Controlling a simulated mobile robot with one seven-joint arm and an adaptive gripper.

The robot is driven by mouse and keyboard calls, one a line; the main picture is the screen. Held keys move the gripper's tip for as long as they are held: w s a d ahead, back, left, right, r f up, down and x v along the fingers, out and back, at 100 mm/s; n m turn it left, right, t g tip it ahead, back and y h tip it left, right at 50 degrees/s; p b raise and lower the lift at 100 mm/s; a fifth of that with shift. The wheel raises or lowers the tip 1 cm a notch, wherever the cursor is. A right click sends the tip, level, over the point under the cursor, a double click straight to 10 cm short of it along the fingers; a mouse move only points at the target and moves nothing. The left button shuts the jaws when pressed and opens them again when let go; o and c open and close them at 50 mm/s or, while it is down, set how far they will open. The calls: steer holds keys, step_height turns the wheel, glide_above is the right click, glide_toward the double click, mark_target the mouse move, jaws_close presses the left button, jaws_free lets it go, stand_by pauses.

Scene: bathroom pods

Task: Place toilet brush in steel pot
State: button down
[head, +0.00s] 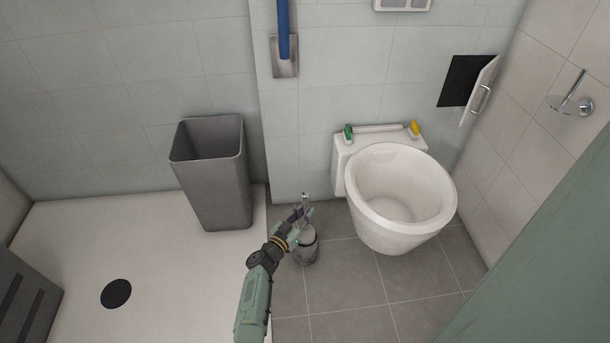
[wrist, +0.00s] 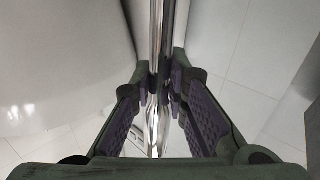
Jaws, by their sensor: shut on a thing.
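The toilet brush shows as a shiny metal handle (wrist: 158,35), upright between my fingers in the wrist view. My gripper (wrist: 162,85) is shut on this handle. In the head view my gripper (head: 300,214) is just above the steel pot (head: 307,250), which stands on the grey tiled floor left of the toilet. The handle's top (head: 305,198) sticks up above my fingers there. The brush's lower end is hidden by my gripper and the pot, so I cannot tell whether it is inside the pot.
The toilet (head: 395,215) stands close to the right of the pot. A tall grey bin (head: 222,190) stands to the left on the pale shower floor. Green and yellow items (head: 414,129) lie on the ledge behind the toilet bowl. Grey floor in front is clear.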

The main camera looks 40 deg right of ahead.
mark_target(303, 233)
step_height(303, 233, down, 11)
steer(key=b, duration=0.6)
steer(key=shift+r, duration=0.25)
steer(key=c, duration=1.6)
jaws_free()
steer(key=shift+o, duration=0.2)
